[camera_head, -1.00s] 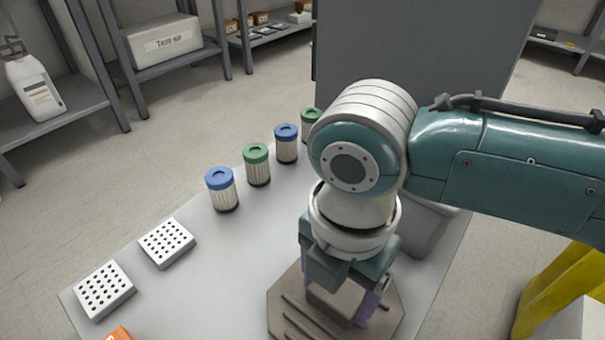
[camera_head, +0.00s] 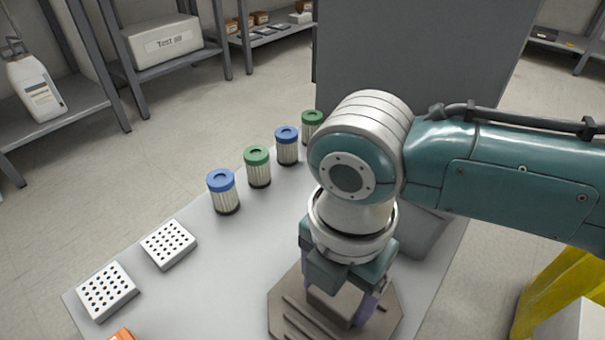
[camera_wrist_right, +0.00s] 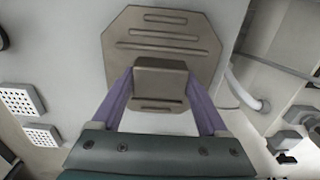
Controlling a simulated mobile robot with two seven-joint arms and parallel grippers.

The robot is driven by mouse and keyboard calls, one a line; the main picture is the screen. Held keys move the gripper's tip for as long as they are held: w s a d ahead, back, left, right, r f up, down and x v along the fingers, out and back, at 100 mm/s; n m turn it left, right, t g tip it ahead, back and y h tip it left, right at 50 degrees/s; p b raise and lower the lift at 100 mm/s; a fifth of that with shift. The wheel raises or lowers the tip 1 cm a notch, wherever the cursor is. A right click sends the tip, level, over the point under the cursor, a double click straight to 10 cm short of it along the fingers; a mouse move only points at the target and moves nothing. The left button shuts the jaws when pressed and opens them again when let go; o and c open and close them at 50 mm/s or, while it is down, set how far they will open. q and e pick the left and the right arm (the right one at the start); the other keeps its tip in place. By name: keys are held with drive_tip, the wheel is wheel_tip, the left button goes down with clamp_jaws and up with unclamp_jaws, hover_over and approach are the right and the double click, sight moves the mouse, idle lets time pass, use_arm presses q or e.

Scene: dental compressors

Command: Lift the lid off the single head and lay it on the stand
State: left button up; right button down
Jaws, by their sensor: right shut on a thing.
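The lid (camera_head: 290,318) is a brown eight-sided plate with slots and a raised block in its middle. It shows in the head view at the bottom centre, and in the wrist view (camera_wrist_right: 190,35) straight ahead of the fingers. My right gripper (camera_wrist_right: 160,80) is shut on the lid's block, one purple finger on each side. In the head view the right gripper (camera_head: 340,290) is above the plate, partly hidden by its own wrist. I cannot tell whether the lid rests on something or hangs clear. I cannot make out the single head or the stand. My left gripper is not in view.
Several filter cartridges with blue or green caps, such as this blue one (camera_head: 222,192), line the table's far-left edge. Two white perforated blocks (camera_head: 168,245) lie at left, with an orange thing (camera_head: 122,334) near them. A grey bin (camera_head: 425,235) stands behind my right wrist.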

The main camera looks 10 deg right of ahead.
drive_tip(key=shift+f, duration=0.15)
idle(0.6)
unclamp_jaws()
idle(0.4)
wheel_tip(320, 180, up, 7)
drive_tip(key=p, duration=0.8)
idle(0.4)
